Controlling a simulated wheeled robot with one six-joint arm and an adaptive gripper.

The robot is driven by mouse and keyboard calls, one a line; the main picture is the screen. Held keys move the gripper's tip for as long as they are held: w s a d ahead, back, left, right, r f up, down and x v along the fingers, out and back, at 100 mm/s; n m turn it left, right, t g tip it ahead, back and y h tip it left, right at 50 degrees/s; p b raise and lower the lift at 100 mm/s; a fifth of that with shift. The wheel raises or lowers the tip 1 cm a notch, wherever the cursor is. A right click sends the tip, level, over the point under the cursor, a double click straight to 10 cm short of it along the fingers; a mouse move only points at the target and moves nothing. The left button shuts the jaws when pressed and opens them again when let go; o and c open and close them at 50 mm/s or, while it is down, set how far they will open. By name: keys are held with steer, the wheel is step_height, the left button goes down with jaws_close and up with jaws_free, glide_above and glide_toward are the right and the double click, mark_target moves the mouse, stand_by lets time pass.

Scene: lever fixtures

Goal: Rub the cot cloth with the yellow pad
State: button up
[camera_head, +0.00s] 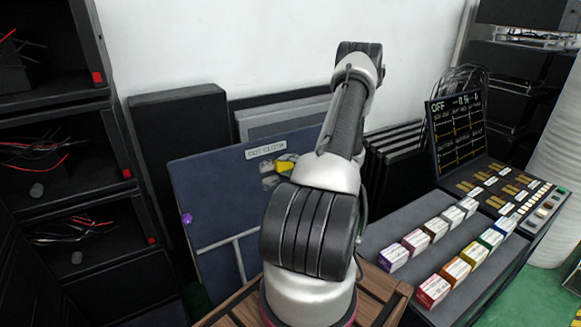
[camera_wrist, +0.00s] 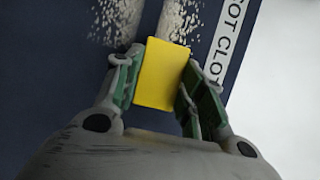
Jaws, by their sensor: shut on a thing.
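The cot cloth (camera_head: 205,200) is a dark blue upright panel behind my arm, with a white label reading "COT CLOTH" along its top. It fills much of the wrist view (camera_wrist: 45,60), with the label at the right. Two pale speckled streaks (camera_wrist: 180,22) run on it beyond the pad. The yellow pad (camera_wrist: 163,73) is between the green-lined fingers of my gripper (camera_wrist: 160,88), which is shut on it. In the head view the yellow pad (camera_head: 285,166) shows small in front of the panel, just below the label. I cannot tell whether the pad touches the cloth.
A grey bench at the right holds two rows of coloured boxes (camera_head: 433,290). Behind it stands a control panel with a dark screen (camera_head: 460,130). Black shelves with wires (camera_head: 60,150) stand at the left. A wooden slatted top (camera_head: 385,295) lies under my arm.

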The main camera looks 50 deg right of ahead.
mark_target(250, 173)
steer(key=shift+w+a, duration=0.55)
steer(key=shift+a, duration=1.55)
steer(key=shift+w+a, duration=0.55)
steer(key=shift+a, duration=1.5)
steer(key=shift+w+a, duration=0.55)
steer(key=shift+a, duration=1.55)
steer(key=s+a+r, duration=0.1)
steer(key=s, duration=0.4)
steer(key=shift+s+a, duration=0.2)
steer(key=shift+s, duration=0.2)
steer(key=shift+r, duration=0.1)
steer(key=s, duration=0.2)
steer(key=shift+s+a+r, duration=0.3)
steer(key=shift+s+a, duration=0.1)
